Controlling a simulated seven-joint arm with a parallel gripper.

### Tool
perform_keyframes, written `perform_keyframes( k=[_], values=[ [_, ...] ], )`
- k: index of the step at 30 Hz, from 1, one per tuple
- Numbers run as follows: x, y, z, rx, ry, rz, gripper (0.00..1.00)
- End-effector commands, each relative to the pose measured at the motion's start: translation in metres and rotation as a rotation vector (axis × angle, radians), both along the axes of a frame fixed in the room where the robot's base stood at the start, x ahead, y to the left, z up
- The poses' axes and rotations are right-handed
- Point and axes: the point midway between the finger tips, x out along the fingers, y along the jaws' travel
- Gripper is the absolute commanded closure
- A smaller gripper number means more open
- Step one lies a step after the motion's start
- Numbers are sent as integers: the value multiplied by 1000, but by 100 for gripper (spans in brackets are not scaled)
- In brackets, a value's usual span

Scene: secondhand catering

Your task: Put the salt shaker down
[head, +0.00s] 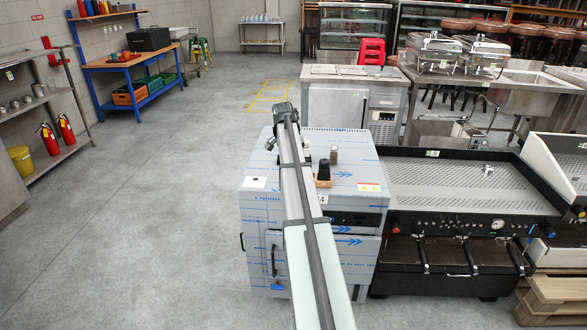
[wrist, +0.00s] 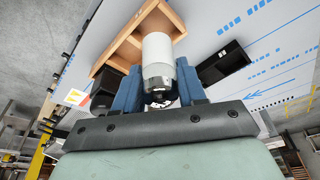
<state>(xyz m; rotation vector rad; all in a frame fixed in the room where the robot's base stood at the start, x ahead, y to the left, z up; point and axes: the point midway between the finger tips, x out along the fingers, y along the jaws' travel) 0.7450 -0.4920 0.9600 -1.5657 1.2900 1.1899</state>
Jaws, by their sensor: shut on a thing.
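In the wrist view my gripper (wrist: 160,88) has its two blue fingers closed on the salt shaker (wrist: 158,48), a white cylinder with a shiny metal and dark end between the fingers. A small open wooden box (wrist: 118,48) lies right behind the shaker in that view. I cannot tell whether the shaker touches it. In the head view the wooden box (head: 323,183) stands on the film-covered steel cabinet top (head: 350,205). My arm runs across the cabinet there, and I cannot make out the gripper or the held shaker clearly.
A black item (head: 324,168) stands at the wooden box, with a dark-topped container (head: 333,155) just behind it. The wrist view shows a black object (wrist: 222,62) right of the shaker and another (wrist: 105,92) at left.

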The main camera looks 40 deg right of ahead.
Motion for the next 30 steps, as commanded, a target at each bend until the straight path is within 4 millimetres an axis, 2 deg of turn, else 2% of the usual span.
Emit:
perform_keyframes(
  k=[12, 24, 25, 30],
  values=[
    [0, 0, -40, 0, 0, 1, 92],
    [0, 0, -44, 0, 0, 1, 92],
    [0, 0, -44, 0, 0, 1, 59],
    [0, 0, -44, 0, 0, 1, 42]
  ],
)
